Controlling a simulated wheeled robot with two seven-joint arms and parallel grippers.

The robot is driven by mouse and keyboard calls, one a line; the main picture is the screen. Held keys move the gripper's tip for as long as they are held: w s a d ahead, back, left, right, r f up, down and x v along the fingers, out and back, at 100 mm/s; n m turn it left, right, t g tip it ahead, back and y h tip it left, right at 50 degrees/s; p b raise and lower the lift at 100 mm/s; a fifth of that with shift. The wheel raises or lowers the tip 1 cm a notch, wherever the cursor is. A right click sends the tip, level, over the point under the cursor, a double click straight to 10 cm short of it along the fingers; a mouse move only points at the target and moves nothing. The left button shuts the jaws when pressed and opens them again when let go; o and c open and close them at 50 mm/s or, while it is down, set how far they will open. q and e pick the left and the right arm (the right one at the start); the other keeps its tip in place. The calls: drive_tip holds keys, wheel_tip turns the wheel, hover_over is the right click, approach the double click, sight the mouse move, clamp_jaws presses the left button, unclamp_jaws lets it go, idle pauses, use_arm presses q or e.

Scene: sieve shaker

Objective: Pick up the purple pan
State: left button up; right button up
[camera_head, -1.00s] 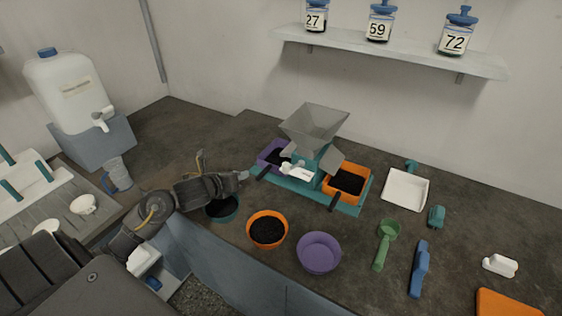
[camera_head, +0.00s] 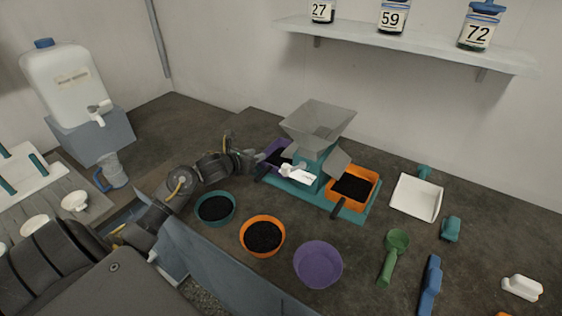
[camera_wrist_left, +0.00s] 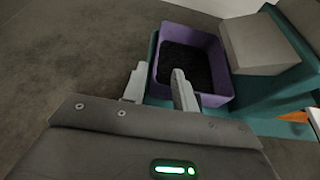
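The purple pan (camera_head: 271,150) is a rectangular tray with dark grains in it, sitting at the left side of the teal shaker (camera_head: 310,180). In the left wrist view the purple pan (camera_wrist_left: 218,99) fills the upper middle. My left gripper (camera_head: 257,161) is at the pan's left end. In the left wrist view its two fingers (camera_wrist_left: 160,88) are apart, one outside the pan's near-left wall and one over the inside. I cannot tell whether they touch the wall. My right gripper is not in view.
An orange pan (camera_head: 352,187) with dark grains sits at the shaker's right. A teal bowl (camera_head: 215,208), an orange bowl (camera_head: 262,236) and a purple bowl (camera_head: 318,265) stand in front. A grey hopper (camera_head: 318,122) rises above the purple pan's right side.

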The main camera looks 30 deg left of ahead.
sight(276, 164)
use_arm(q)
drive_tip(key=shift+w+p, duration=0.3)
drive_tip(key=shift+w, duration=0.05)
drive_tip(key=x, duration=0.2)
drive_tip(key=p+x, duration=0.1)
drive_tip(key=shift+w+a, duration=0.25)
drive_tip(key=shift+a, duration=0.05)
drive_tip(key=shift+w+f, duration=0.3)
drive_tip(key=shift+w, duration=0.1)
clamp_jaws()
